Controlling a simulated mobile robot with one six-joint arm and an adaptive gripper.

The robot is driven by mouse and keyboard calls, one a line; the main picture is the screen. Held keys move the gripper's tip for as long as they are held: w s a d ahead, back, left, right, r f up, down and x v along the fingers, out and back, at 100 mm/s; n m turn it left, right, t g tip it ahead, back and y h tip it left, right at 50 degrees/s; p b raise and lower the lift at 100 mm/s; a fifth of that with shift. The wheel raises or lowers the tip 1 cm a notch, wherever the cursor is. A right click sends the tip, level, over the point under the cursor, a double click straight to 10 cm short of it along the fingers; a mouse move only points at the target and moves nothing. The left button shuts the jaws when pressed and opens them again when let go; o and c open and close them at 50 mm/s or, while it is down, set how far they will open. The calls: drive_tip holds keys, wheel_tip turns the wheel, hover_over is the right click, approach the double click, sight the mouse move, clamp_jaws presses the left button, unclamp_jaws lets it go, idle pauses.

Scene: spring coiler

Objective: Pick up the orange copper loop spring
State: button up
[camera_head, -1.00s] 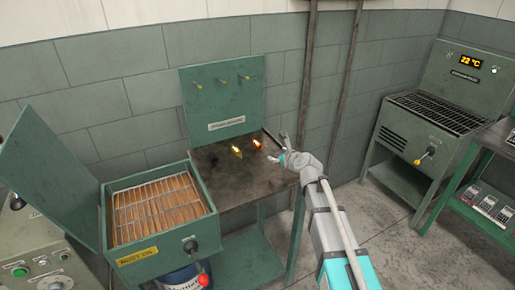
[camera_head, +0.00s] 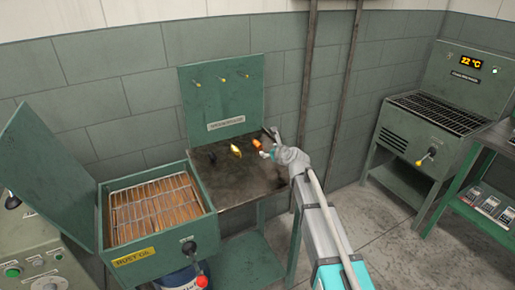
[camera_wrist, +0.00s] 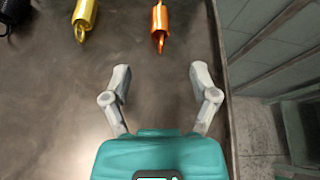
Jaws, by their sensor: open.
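The orange copper loop spring (camera_wrist: 160,20) lies on the dark worktop at the top middle of the wrist view, a loop at its near end. In the head view the spring (camera_head: 257,143) is at the worktop's right part, just left of my gripper (camera_head: 267,155). In the wrist view my gripper (camera_wrist: 160,80) is open and empty. Its two fingers point toward the spring, which lies ahead of the fingertips and roughly in line with the gap between them. Whether the fingers are at the spring's height I cannot tell.
A yellow spring (camera_wrist: 84,18) and a black one (camera_wrist: 12,15) lie left of the orange one. The worktop's right edge (camera_wrist: 219,75) is close to my right finger. A pegged green back panel (camera_head: 222,100) stands behind. An open oil box (camera_head: 160,205) stands left.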

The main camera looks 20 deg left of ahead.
sight(262, 146)
drive_tip(key=shift+x, duration=1.05)
drive_tip(key=shift+w+a, duration=0.1)
drive_tip(key=shift+b+x, duration=1.15)
drive_tip(key=shift+x, duration=1.4)
clamp_jaws()
